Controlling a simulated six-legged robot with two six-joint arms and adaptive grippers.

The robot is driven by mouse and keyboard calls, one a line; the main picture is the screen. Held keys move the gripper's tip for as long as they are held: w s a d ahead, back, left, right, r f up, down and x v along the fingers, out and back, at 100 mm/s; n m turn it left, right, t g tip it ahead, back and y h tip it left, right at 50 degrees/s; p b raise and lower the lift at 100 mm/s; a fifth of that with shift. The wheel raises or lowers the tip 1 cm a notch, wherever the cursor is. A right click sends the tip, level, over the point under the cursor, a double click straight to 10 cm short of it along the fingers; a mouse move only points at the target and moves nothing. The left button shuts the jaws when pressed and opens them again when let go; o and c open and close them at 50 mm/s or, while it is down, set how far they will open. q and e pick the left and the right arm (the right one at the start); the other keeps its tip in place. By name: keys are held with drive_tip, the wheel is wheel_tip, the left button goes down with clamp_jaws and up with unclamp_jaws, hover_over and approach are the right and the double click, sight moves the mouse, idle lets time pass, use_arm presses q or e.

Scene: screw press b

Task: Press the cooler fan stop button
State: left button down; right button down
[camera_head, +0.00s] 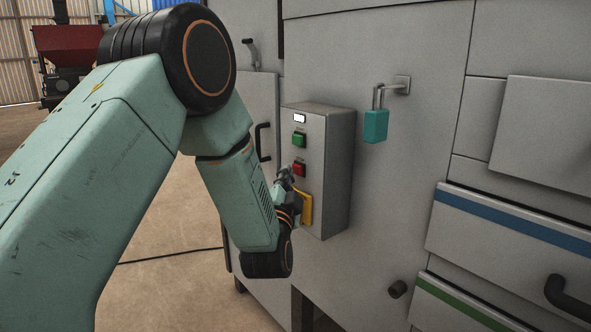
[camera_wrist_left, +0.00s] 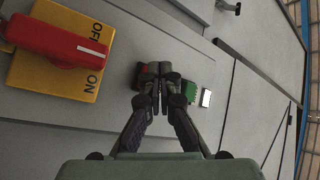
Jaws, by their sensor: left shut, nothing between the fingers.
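A grey control box (camera_head: 335,165) on the machine front carries a white lamp (camera_head: 299,118), a green button (camera_head: 299,140) and a red button (camera_head: 300,170), one below the other. None of the buttons shows a readable label. My left gripper (camera_head: 287,175) is shut and empty, with its fingertips at the red button. In the left wrist view the closed fingertips (camera_wrist_left: 158,72) partly cover the red button, and the green button (camera_wrist_left: 190,91) shows just to their right. I cannot tell whether the tips touch the red button. My right gripper is not in view.
A yellow plate (camera_head: 306,208) marked OFF and ON sits lower on the box; its red handle (camera_wrist_left: 60,40) shows in the left wrist view, left of the fingers. A teal padlock (camera_head: 376,126) hangs on the panel to the right. A black cable (camera_head: 170,256) crosses the floor.

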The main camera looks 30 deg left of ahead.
use_arm(q)
drive_tip(key=shift+s+a, duration=0.15)
drive_tip(key=shift+s, duration=0.25)
drive_tip(key=shift+s+a+p, duration=0.3)
drive_tip(key=shift+s+p, duration=0.1)
drive_tip(key=shift+s, duration=0.35)
drive_tip(key=shift+s+a+p, duration=0.35)
drive_tip(key=shift+s+p, duration=0.05)
drive_tip(key=shift+s, duration=0.4)
drive_tip(key=shift+s+a+p, duration=0.3)
drive_tip(key=shift+s+p, duration=0.1)
drive_tip(key=shift+s, duration=0.35)
